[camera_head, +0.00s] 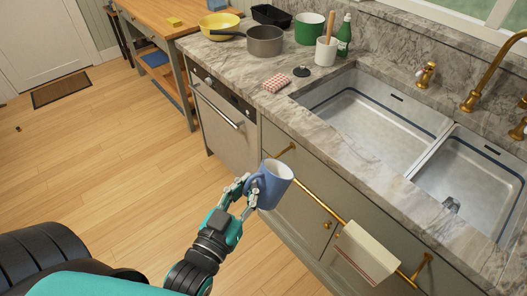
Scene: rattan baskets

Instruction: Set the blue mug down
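The blue mug (271,183) is in the head view, held off the counter in front of the cabinet doors. It is slightly tilted, with its pale inside showing at the top. My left gripper (248,188) is at the mug's left side, with its fingers shut at the handle side. The fingers partly hide the handle. My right gripper is not in view.
The marble counter (245,72) has bare room left of the red checked cloth (276,82). A grey pot (264,40), green pot (309,28) and white crock (326,53) stand behind. The double sink (375,125) lies right. A towel (368,250) hangs from the brass rail.

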